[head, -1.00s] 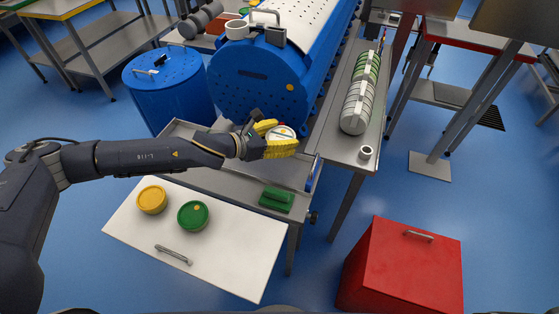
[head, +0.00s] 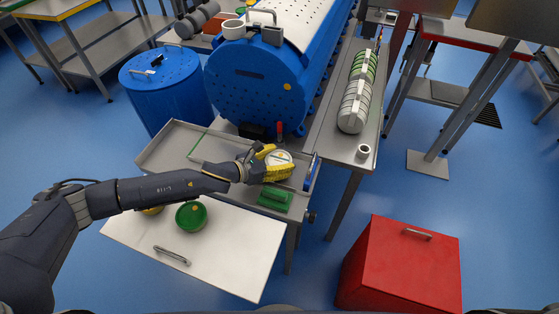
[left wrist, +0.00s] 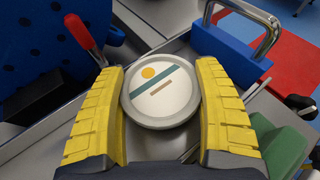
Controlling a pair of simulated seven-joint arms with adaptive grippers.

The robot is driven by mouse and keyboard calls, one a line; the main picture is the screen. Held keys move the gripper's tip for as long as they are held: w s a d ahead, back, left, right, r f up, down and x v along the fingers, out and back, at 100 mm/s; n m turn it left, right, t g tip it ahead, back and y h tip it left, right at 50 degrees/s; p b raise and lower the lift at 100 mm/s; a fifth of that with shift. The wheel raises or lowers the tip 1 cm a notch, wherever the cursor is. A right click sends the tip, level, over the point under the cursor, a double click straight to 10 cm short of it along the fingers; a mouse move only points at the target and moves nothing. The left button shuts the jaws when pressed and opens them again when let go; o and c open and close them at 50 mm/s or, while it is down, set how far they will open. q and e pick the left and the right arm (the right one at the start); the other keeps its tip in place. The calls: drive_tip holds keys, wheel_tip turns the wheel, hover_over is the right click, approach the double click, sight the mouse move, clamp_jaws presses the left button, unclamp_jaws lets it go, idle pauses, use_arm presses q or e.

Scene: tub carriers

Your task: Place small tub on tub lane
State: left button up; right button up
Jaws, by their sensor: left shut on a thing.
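The small tub is round and pale, with a yellow dot and a teal stripe on its lid; it shows in the left wrist view (left wrist: 160,97) and in the head view (head: 281,157). My left gripper (head: 279,165), with yellow fingers, is shut on it, one finger on each side. The tub is over the right part of a shallow grey metal tray (head: 161,153). Whether it touches the tray floor I cannot tell. A thin green line (head: 197,146) marks the tray's left part; I cannot tell which area is the tub lane. My right gripper is out of view.
A green block (head: 274,199) sits just in front of the gripper, and a blue part with a metal handle (left wrist: 229,52) stands to its right. A red-handled lever (head: 280,129) is behind. The blue drum (head: 250,85) rises at the back. A green tub (head: 191,215) rests on the white panel.

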sight(273, 163)
use_arm(q)
drive_tip(key=shift+f, duration=0.3)
drive_tip(key=o, duration=1.1)
drive_tip(key=shift+a+r, duration=0.1)
drive_tip(key=shift+r, duration=0.05)
drive_tip(key=shift+v, duration=2.7)
